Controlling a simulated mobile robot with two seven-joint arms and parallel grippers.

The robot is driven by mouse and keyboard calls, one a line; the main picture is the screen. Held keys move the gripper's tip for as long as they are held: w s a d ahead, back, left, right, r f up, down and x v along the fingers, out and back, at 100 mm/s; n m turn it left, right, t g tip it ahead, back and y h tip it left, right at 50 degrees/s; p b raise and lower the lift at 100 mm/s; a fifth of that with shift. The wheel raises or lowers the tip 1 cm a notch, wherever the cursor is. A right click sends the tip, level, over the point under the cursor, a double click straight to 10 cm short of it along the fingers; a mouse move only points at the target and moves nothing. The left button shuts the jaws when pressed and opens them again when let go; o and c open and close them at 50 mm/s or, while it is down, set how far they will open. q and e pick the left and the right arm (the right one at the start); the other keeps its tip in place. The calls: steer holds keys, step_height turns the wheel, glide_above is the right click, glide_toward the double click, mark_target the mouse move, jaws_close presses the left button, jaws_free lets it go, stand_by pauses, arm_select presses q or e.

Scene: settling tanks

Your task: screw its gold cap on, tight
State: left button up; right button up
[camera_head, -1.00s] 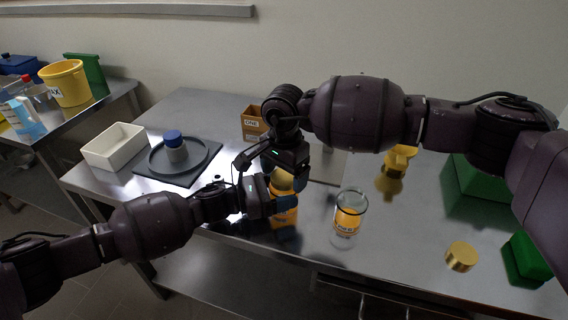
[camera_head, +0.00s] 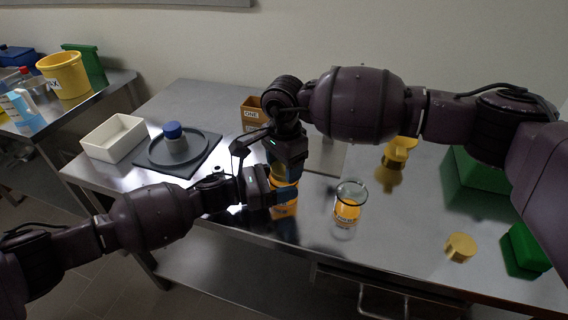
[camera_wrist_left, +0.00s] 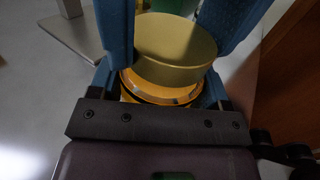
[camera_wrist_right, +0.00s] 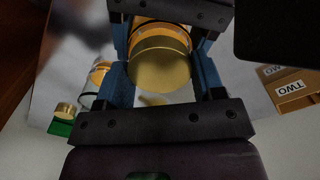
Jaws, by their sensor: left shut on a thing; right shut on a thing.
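The orange jar (camera_head: 284,208) is upright near the front of the steel table. My left gripper (camera_head: 284,196) is shut on its body from the left. The gold cap (camera_wrist_left: 175,48) sits over the jar's mouth in the left wrist view, with the jar's orange upper part (camera_wrist_left: 158,92) just below it. My right gripper (camera_wrist_right: 163,78) reaches from above and is shut on the gold cap, which also fills the right wrist view (camera_wrist_right: 160,68). Whether the threads are engaged cannot be seen.
A glass beaker with orange contents (camera_head: 347,210) stands just right of the jar. Another gold cap (camera_head: 461,247) lies farther right by a green box (camera_head: 526,247). A yellow object (camera_head: 398,152) stands behind. A blue-capped jar (camera_head: 174,137) and a white tray (camera_head: 114,138) are left.

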steer(key=m, duration=1.3)
steer(key=o, duration=1)
steer(key=shift+r, duration=2.25)
steer(key=shift+c, duration=0.3)
